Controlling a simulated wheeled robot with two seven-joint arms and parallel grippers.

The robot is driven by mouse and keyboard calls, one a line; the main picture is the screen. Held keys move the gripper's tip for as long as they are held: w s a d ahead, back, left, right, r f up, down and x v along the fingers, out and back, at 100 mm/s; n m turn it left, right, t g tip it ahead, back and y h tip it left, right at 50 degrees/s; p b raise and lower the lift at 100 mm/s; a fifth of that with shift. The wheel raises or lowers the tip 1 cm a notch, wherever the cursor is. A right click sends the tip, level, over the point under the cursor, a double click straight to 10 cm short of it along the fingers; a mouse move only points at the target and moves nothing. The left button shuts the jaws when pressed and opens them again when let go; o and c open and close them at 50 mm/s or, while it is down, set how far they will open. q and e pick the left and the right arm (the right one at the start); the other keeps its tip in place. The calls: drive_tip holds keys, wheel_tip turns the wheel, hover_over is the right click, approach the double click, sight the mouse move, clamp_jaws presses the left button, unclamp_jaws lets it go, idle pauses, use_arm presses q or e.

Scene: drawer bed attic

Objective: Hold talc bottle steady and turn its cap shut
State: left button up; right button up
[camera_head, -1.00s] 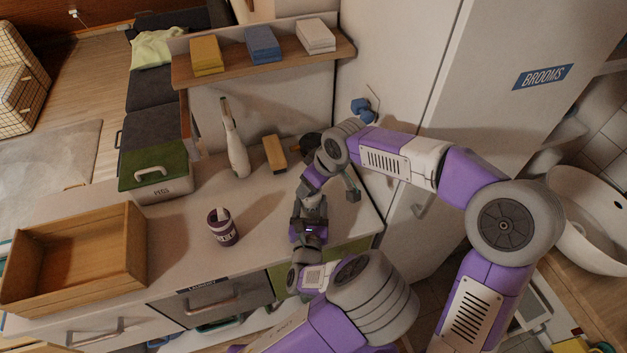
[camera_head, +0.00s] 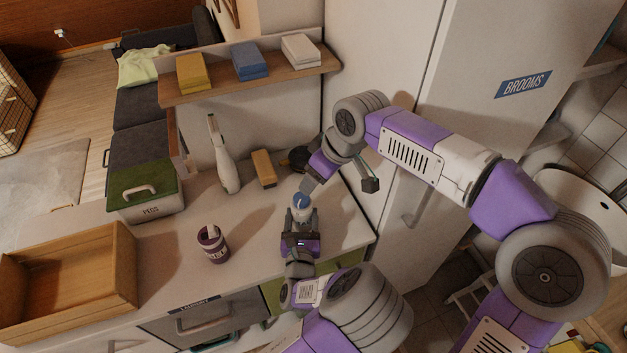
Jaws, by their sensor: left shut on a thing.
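The talc bottle (camera_head: 300,213) stands near the right end of the counter, mostly hidden by my left gripper. Its blue cap (camera_head: 300,200) shows on top; whether it is fully turned shut cannot be seen. My left gripper (camera_head: 300,222) comes in from the front and is shut on the bottle's body.
A wooden box (camera_head: 70,290) is at left. A shelf (camera_head: 215,88) hangs above; a tall cabinet (camera_head: 400,60) is at right.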

idle(0.4)
use_arm(q)
drive_tip(key=o, duration=1.2)
